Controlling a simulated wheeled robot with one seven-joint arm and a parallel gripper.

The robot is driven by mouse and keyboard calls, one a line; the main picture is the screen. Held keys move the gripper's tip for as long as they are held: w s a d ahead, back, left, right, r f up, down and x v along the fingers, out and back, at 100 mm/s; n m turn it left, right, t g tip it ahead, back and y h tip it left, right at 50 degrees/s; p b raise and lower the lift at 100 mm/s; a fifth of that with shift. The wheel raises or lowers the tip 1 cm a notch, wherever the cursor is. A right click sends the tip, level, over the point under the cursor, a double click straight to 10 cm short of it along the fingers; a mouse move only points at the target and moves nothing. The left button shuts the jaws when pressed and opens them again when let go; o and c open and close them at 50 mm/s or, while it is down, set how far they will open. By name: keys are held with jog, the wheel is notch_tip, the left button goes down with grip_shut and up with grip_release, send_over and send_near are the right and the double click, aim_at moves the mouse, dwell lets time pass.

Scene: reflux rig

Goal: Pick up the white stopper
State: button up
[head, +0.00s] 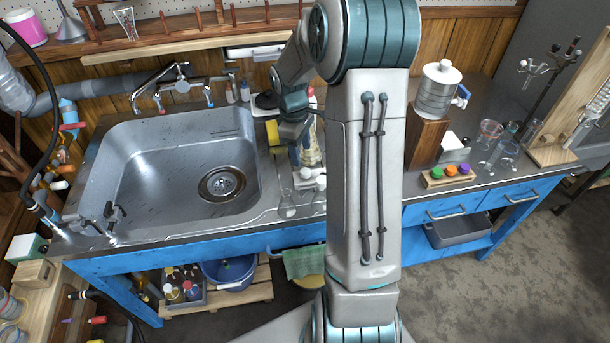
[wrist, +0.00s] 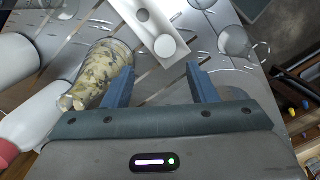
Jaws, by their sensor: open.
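A white round piece that looks like the white stopper (wrist: 165,45) sits on a pale rectangular block (wrist: 128,6) in the wrist view. It lies just beyond and between my fingertips, apart from them. My gripper (wrist: 160,72) is open and empty, pointing down at the counter. In the head view, small white pieces (head: 305,173) show on the counter right of the sink; I cannot tell which one is the stopper. My arm hides part of that area.
Clear round glassware (wrist: 232,40) is on the right. The sink (head: 185,165) is left of my gripper, and a rack of coloured stoppers (head: 448,176) is right.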

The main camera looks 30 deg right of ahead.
aim_at(305, 171)
jog(key=shift+s+d+f, duration=0.1)
jog(key=shift+s+f, duration=0.2)
jog(key=shift+f, duration=0.7)
jog(key=shift+s+d+f, duration=0.1)
jog(key=shift+s+f, duration=0.15)
jog(key=shift+f, duration=0.8)
jog(key=shift+s+f, duration=0.3)
jog(key=shift+f, duration=0.7)
jog(key=c, duration=1.1)
